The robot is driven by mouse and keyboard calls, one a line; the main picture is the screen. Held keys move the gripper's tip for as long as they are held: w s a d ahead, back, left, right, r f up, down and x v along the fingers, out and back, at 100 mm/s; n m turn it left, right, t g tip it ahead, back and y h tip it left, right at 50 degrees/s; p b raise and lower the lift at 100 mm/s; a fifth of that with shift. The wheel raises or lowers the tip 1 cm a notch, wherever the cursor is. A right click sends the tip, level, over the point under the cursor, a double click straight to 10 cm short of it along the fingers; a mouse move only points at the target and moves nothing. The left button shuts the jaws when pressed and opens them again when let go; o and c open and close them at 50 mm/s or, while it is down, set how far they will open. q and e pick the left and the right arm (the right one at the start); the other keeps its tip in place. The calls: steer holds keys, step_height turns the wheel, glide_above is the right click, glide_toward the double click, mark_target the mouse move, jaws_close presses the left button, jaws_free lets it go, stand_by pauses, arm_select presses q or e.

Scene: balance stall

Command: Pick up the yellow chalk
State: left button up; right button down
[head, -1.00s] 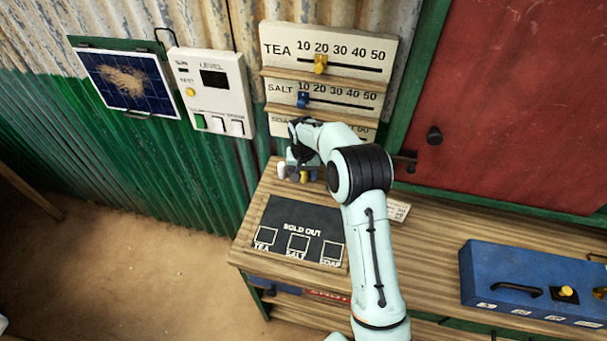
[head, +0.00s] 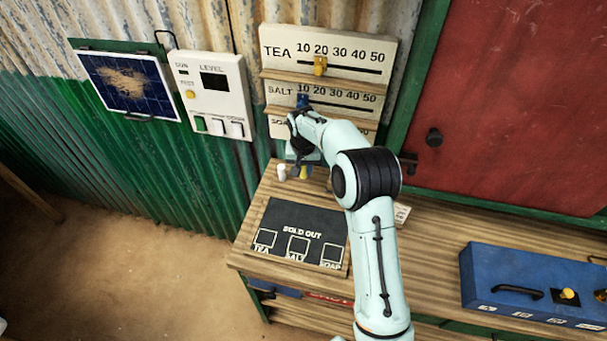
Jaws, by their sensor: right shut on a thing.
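The yellow chalk (head: 304,172) shows as a small yellow end just under my right gripper (head: 301,163), at the back left of the wooden counter. The right gripper is shut on it, and its wrist and fingers hide most of the chalk. I cannot tell exactly how far its lower end is from the counter. A white chalk (head: 282,171) stands just to the left of the gripper. My left gripper is not in view.
A sold-out blackboard (head: 285,217) lies in front on the counter (head: 250,245). The price board (head: 350,45) with sliders rises close behind the gripper. A blue box (head: 500,262) stands at the right. The counter between is mostly clear.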

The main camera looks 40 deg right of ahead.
step_height(320, 180, up, 3)
steer(key=shift+w+r, duration=0.1)
steer(key=shift+w, duration=0.05)
steer(key=s+a+b, duration=0.1)
steer(key=a, duration=0.1)
steer(key=s+a+b, duration=0.1)
steer(key=s+a, duration=0.1)
steer(key=s+a+b, duration=0.1)
steer(key=s+a, duration=0.1)
steer(key=shift+s+a+f, duration=0.15)
steer(key=shift+s+f, duration=0.05)
steer(key=shift+f, duration=0.1)
arm_select(q)
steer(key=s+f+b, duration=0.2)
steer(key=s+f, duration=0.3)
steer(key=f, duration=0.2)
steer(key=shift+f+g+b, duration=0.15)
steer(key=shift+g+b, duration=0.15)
steer(key=shift+b, duration=0.05)
arm_select(e)
steer(key=s+a, duration=0.7)
steer(key=a, duration=0.2)
steer(key=shift+r, duration=0.25)
